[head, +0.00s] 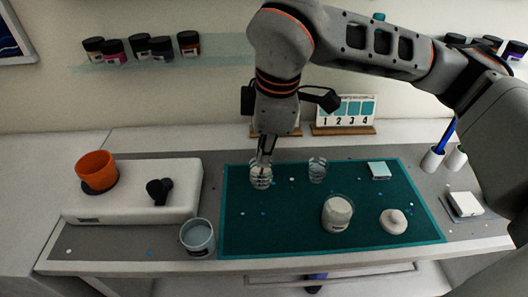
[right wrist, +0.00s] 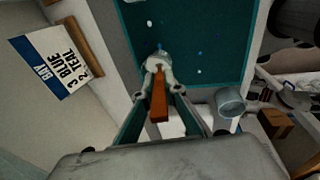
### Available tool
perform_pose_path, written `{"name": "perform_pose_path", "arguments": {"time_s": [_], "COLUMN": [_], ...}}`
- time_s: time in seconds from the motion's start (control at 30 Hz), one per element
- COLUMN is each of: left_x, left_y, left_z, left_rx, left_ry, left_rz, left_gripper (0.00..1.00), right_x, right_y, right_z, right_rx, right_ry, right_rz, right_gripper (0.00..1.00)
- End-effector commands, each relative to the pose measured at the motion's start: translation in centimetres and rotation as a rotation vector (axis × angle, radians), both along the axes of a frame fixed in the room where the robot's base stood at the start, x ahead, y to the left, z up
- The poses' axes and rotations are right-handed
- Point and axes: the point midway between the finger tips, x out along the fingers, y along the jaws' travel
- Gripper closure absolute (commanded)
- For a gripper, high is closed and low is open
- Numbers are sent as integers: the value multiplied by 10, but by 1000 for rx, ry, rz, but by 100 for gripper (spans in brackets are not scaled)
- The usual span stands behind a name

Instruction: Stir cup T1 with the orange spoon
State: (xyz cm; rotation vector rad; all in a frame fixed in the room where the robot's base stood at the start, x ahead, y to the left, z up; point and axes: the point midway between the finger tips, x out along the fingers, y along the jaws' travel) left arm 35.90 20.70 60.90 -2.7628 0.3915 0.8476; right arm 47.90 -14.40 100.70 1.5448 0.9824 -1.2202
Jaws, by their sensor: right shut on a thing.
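My right gripper (head: 265,158) points down over a small clear cup (head: 261,178) at the left part of the teal mat. In the right wrist view it is shut on the orange spoon (right wrist: 159,98). The spoon's far end reaches toward the cup (right wrist: 158,61); its tip is hidden, and I cannot tell how deep it sits. A second clear cup (head: 317,170) stands to the right on the mat. I can read no T1 label on either cup. My left gripper is not in view.
The teal mat (head: 290,235) also holds a white-filled cup (head: 337,213), a pale rounded thing (head: 392,221) and a small pale square (head: 379,170). A larger clear cup (head: 197,237) stands left of the mat. A white device (head: 125,205) bears an orange cup (head: 97,170). A numbered card (head: 345,111) stands behind.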

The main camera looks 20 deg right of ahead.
Motion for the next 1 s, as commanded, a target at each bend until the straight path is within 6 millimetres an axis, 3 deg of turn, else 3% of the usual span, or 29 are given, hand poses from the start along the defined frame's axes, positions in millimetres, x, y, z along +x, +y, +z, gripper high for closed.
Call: {"name": "perform_pose_path", "arguments": {"time_s": [0.7, 1.0], "left_x": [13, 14], "left_y": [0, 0], "left_z": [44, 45], "left_rx": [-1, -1], "left_ry": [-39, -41], "left_rz": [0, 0], "left_gripper": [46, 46], "right_x": [-11, -13], "right_y": [-3, -3], "right_z": [61, 63], "right_rx": [1, 0], "right_ry": [-2, 0], "right_rz": [-1, -1], "right_gripper": [100, 100]}}
